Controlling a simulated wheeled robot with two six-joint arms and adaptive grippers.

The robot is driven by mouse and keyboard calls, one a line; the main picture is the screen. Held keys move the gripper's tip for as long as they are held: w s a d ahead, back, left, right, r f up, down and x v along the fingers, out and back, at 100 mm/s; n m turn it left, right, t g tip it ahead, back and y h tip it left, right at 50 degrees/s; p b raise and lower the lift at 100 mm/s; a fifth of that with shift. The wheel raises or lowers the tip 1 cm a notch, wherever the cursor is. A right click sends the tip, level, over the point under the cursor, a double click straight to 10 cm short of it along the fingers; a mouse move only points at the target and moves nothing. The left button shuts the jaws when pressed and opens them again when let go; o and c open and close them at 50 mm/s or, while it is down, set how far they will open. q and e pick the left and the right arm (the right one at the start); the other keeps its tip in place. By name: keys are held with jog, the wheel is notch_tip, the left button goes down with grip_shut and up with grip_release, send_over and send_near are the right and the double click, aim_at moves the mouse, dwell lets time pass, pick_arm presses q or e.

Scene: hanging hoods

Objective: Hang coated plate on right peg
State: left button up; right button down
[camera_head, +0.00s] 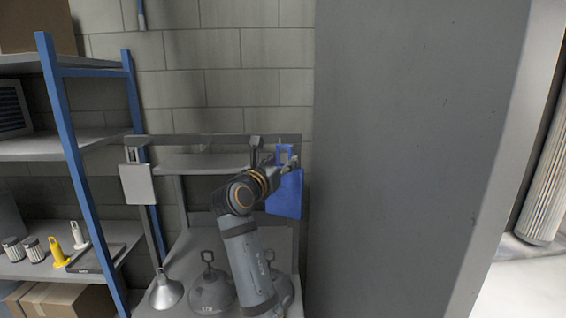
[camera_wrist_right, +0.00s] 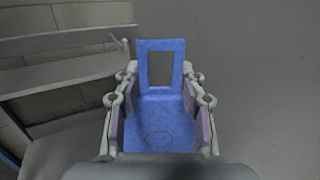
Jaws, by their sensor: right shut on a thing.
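The coated plate is a blue slab with a rectangular loop handle; it shows in the head view (camera_head: 286,195) and the right wrist view (camera_wrist_right: 158,122). My right gripper (camera_head: 276,165) is shut on it just below the loop, with a finger on each side in the wrist view (camera_wrist_right: 160,98). The plate is held upright near the right end of the grey rail (camera_head: 205,140). A small pale peg-like piece (camera_wrist_right: 119,43) stands left of the loop in the wrist view, apart from it in the picture. The right peg is not clear in the head view. My left gripper is out of view.
A white plate (camera_head: 137,184) hangs at the rail's left end. Lamp-like hoods (camera_head: 211,291) stand on the bench below. A blue-framed shelf (camera_head: 85,190) is at left, and a large grey panel (camera_head: 410,160) stands close on the right.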

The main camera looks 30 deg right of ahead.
jog(key=shift+d+r, duration=0.1)
jog(key=shift+d, duration=0.2)
jog(key=shift+w+d+f, duration=0.15)
jog(key=shift+w, duration=0.4)
jog(key=shift+w+d+f, duration=0.1)
jog(key=shift+w+d, duration=0.05)
jog(key=shift+w, duration=0.35)
jog(key=w, duration=0.2)
jog(key=shift+w+d+f, duration=0.2)
jog(key=shift+w+d, duration=0.15)
jog(key=shift+d, duration=0.05)
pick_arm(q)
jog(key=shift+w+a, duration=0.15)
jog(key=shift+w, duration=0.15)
pick_arm(e)
jog(key=shift+w+d+r, duration=0.15)
jog(key=shift+w+d, duration=0.8)
jog(key=shift+w, duration=0.15)
jog(key=shift+w+d, duration=0.1)
jog(key=shift+w, duration=0.15)
